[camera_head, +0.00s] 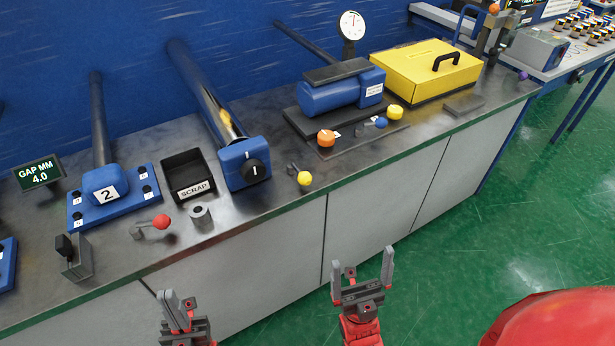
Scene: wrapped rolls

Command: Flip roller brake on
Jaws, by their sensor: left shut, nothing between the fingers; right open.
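A dark roller (205,95) runs from the blue back wall to a blue end block (237,160) with a black dial. Beside this block is a small lever with a yellow ball (304,178). Another lever with a red ball (161,221) is further left, in front of the blue unit marked 2 (105,186). I cannot read a label saying which lever is the roller brake. My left gripper (176,304) is shut and empty, in front of the bench at the bottom. My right gripper (362,265) is open and empty, in front of the cabinets. Neither touches a lever.
A black scrap bin (188,175) and a grey ring (201,216) stand left of the end block. A blue motor-like unit (340,92), an orange knob (326,138) and a yellow box (425,70) are to the right. The green floor (430,260) before the bench is open.

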